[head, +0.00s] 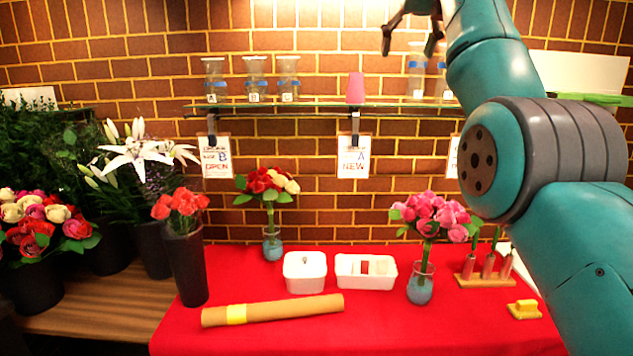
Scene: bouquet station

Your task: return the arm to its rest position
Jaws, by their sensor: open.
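My gripper (410,38) is at the top of the head view, right of the middle. Its dark fingers are spread and point down, with nothing between them. It hangs above the level of the glass shelf, in front of the brick wall. My teal arm runs from the right edge of the picture up to it and hides part of the shelf and the table's right end. The gripper's upper part is close to the picture's top edge.
A glass shelf (330,103) holds glass vases and a pink cup (356,88). The red table (250,335) below bears two vases of flowers, white containers (305,284), a brown roll (290,309) and a wooden rack (486,281). Flower buckets (187,265) stand left.

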